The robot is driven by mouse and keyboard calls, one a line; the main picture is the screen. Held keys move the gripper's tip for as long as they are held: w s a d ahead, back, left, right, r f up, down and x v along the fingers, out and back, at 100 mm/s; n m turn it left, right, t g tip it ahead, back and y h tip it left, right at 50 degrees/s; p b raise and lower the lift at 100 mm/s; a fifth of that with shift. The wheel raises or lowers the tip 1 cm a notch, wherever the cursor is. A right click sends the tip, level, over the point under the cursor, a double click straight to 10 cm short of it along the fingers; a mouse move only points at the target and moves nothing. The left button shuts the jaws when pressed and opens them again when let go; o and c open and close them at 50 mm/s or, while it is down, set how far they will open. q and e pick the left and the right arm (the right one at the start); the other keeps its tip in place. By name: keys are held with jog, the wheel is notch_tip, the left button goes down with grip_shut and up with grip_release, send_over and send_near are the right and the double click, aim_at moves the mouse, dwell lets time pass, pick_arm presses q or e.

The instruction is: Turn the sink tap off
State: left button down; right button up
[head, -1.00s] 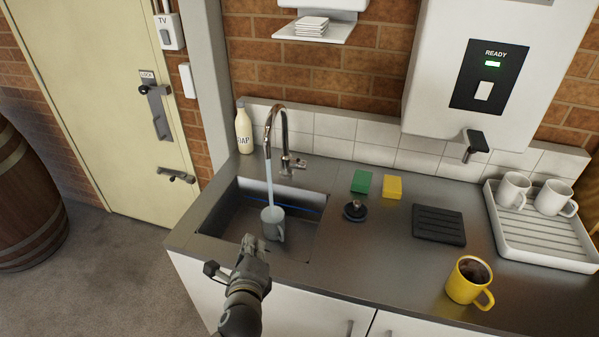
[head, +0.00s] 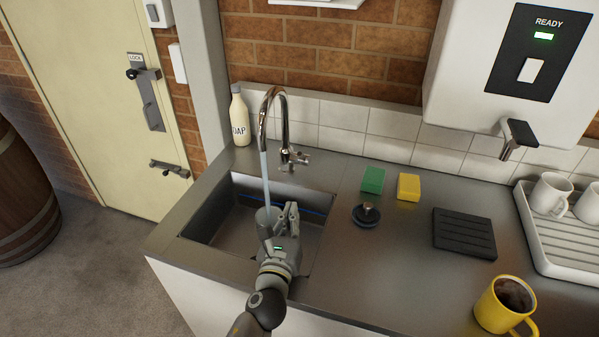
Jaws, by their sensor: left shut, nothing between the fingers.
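The chrome sink tap (head: 274,115) stands at the back of the sink, and a stream of water (head: 265,180) runs from its spout. Its small handle (head: 297,157) sits on the right side of the tap base. My left gripper (head: 291,208) is over the sink's front part, shut and empty, pointing toward the tap. It is apart from the tap handle, in front of it. My right gripper is not in view.
A soap bottle (head: 239,117) stands left of the tap. Right of the sink are a green sponge (head: 373,179), a yellow sponge (head: 408,187), a black plug (head: 366,213), a black ribbed mat (head: 464,233) and a yellow mug (head: 505,304). A water heater spout (head: 517,135) overhangs the counter.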

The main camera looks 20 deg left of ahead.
pick_arm(q)
send_near(303, 159)
notch_tip(303, 159, down, 3)
jog(key=w, duration=0.2)
jog(key=w+r+p, duration=0.2)
jog(key=r, duration=0.1)
jog(key=shift+w+a+p, duration=0.2)
jog(key=shift+a+p, duration=0.05)
jog(key=shift+p, duration=0.1)
jog(key=shift+w, duration=0.1)
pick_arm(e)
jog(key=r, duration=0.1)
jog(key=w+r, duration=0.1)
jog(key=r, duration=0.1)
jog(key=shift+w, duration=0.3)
pick_arm(q)
jog(key=shift+r, duration=0.1)
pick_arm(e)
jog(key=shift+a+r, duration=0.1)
